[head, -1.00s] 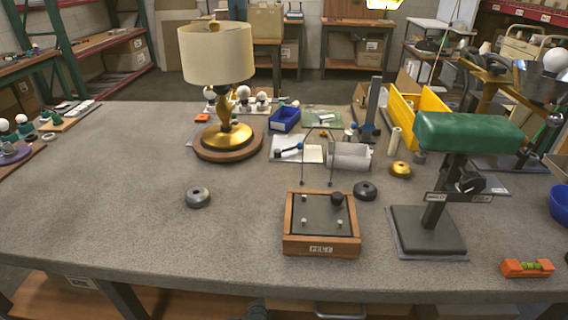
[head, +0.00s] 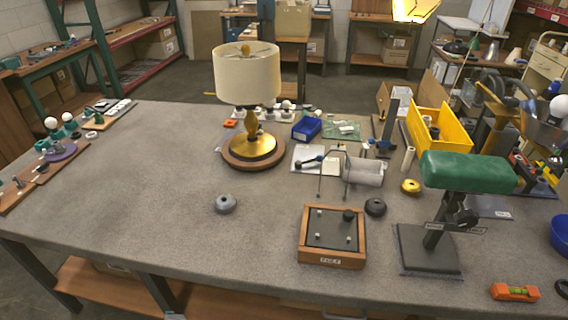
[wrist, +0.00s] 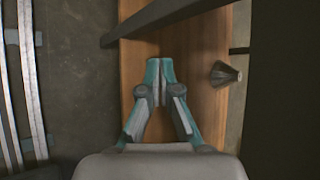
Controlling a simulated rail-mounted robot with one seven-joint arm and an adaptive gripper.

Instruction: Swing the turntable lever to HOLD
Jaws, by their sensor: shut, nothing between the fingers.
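A lamp with a cream shade (head: 247,75) and brass body stands on a round wooden turntable (head: 230,161) at the back middle of the bench. I cannot read any HOLD mark or tell for sure which lever belongs to the turntable. My gripper (wrist: 159,70) shows only in the wrist view. Its teal fingers are shut with nothing between them, over a brown wooden surface (wrist: 185,30). A dark knob-like piece (wrist: 225,74) is right of the fingers.
A wooden box with small pegs (head: 332,259) stands at the front middle. A green-topped stand (head: 467,172) with a black knob is at the right, near a yellow bin (head: 440,128). The left half of the bench is mostly clear.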

